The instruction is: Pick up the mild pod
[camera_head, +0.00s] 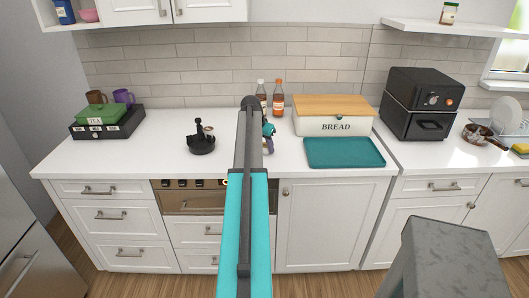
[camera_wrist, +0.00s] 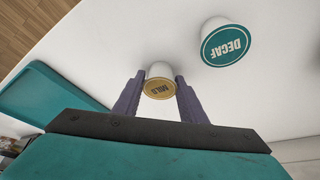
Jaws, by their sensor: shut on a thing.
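The mild pod (camera_wrist: 160,86) is a small white capsule with a gold lid marked MILD. In the wrist view it sits between the two purple fingers of my gripper (camera_wrist: 160,80), which is shut on it. I cannot tell whether it touches the white counter. The decaf pod (camera_wrist: 224,44), white with a teal lid, is just up and right of it, apart from the fingers.
A teal tray (camera_head: 345,153) lies right of my gripper, before the bread box (camera_head: 333,125). Two bottles (camera_head: 278,99) stand behind. A black stand (camera_head: 201,142) is to the left, with a tea box (camera_head: 100,117) farther left. A black oven (camera_head: 421,104) stands at right.

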